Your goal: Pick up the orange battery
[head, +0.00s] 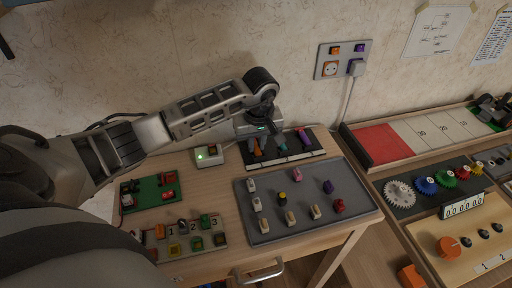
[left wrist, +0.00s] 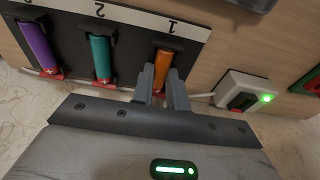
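The orange battery (left wrist: 164,62) lies in the slot marked 1 of a black battery holder (left wrist: 130,20), beside a teal battery (left wrist: 101,57) and a purple battery (left wrist: 38,45). In the head view the orange battery (head: 257,148) shows just below my left gripper (head: 264,127). In the left wrist view the fingers of my left gripper (left wrist: 161,80) are apart, with the near end of the orange battery between them. I cannot tell whether they touch it. My right gripper is not in view.
A small box with a green light (head: 209,154) stands left of the holder. A grey board with several small pegs (head: 262,226) lies in front, and a green board (head: 147,193) at the left. The wall with a socket panel (head: 343,59) rises behind.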

